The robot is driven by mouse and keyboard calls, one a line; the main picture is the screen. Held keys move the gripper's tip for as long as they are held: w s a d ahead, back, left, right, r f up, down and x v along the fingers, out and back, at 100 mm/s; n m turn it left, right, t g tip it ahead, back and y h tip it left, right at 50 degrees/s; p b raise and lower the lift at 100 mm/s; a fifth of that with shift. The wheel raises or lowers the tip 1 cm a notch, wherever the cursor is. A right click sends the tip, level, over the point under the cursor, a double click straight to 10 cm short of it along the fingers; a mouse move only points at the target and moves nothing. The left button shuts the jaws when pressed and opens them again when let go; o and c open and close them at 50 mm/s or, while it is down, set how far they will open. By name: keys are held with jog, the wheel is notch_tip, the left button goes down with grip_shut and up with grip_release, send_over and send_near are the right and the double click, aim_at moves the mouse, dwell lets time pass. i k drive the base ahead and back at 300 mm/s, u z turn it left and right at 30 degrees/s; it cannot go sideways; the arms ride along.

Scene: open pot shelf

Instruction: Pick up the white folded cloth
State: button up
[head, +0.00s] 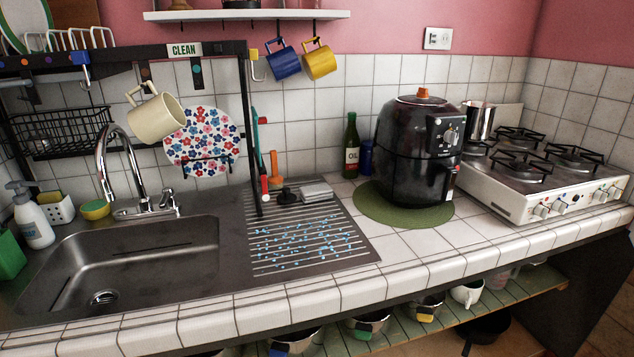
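A small pale grey-white folded item (316,191), which looks like the folded cloth, lies flat at the back right of the ribbed drainboard (345,232). It sits just right of a dark sink plunger or stopper-like object (288,195). Its near face and top show; fine detail is too small to tell. My gripper is not in view.
A black air fryer (418,150) stands on a green mat (380,212) right of the drainboard. A green oil bottle (351,147) stands behind. A black rack post (250,130) rises left of the cloth. Blue drops cover the drainboard's front. Mugs (283,60) hang above.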

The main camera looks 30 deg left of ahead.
aim_at(313, 193)
jog(key=u, duration=0.55)
jog(key=i, duration=1.15)
jog(key=u, duration=0.8)
jog(key=i, duration=0.25)
jog(key=u, duration=0.15)
